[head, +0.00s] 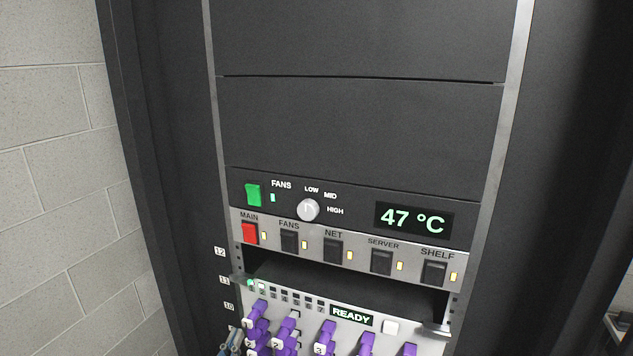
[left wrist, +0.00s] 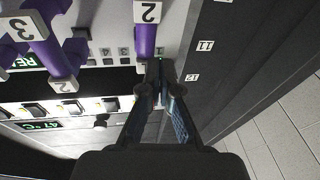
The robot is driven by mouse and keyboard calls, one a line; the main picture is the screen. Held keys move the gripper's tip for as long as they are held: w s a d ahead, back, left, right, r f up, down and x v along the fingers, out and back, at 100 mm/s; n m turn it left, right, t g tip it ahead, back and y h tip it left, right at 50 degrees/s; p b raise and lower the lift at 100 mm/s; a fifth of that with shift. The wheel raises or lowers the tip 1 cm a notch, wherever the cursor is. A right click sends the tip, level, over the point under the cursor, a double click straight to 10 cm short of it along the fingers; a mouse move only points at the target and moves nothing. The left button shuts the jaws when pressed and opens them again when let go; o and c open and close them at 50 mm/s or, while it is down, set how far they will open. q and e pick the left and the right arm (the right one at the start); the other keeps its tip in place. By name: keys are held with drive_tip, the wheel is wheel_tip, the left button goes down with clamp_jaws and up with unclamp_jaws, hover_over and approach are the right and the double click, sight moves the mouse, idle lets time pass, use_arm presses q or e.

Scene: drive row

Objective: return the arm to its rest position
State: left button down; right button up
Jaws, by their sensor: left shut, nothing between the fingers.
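My left gripper (head: 232,341) shows only as a small bit at the bottom edge of the head view, beside the left end of the drive row. In the left wrist view my left gripper (left wrist: 154,72) is shut and empty, its fingertips together near a purple drive handle (left wrist: 146,40) marked 2. I cannot tell whether it touches anything. The rest of the left arm is out of the head view. My right gripper is in neither view.
The drive shelf with purple handles (head: 327,337) reads READY (head: 351,315). Above it are a red MAIN switch (head: 250,233), several black switches, a fan knob (head: 308,210) and a 47 °C display (head: 413,219). A block wall (head: 60,200) stands left of the rack.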

use_arm(q)
drive_tip(key=s+f+g+y, duration=0.1)
drive_tip(key=s+f+g, duration=0.25)
drive_tip(key=f, duration=0.55)
drive_tip(key=s+a+f+g+y, duration=0.15)
drive_tip(key=s+f, duration=0.25)
drive_tip(key=f, duration=0.4)
drive_tip(key=s+f+g, duration=0.4)
drive_tip(key=f, duration=0.5)
drive_tip(key=s+f+g+y, duration=0.1)
drive_tip(key=s+f+g, duration=0.4)
drive_tip(key=s, duration=0.5)
drive_tip(key=s+f+g, duration=0.3)
drive_tip(key=s+f, duration=0.5)
drive_tip(key=s, duration=0.3)
wheel_tip(320, 180, down, 27)
drive_tip(key=s, duration=0.2)
drive_tip(key=s+a+f+g, duration=0.1)
drive_tip(key=s+a+f, duration=0.1)
drive_tip(key=s+f, duration=0.5)
drive_tip(key=s+a+f+m, duration=0.1)
drive_tip(key=s+f, duration=0.6)
drive_tip(key=s, duration=0.2)
drive_tip(key=shift+s+a+f+g, duration=0.25)
drive_tip(key=shift+s+a+g, duration=0.1)
drive_tip(key=shift+g, duration=0.05)
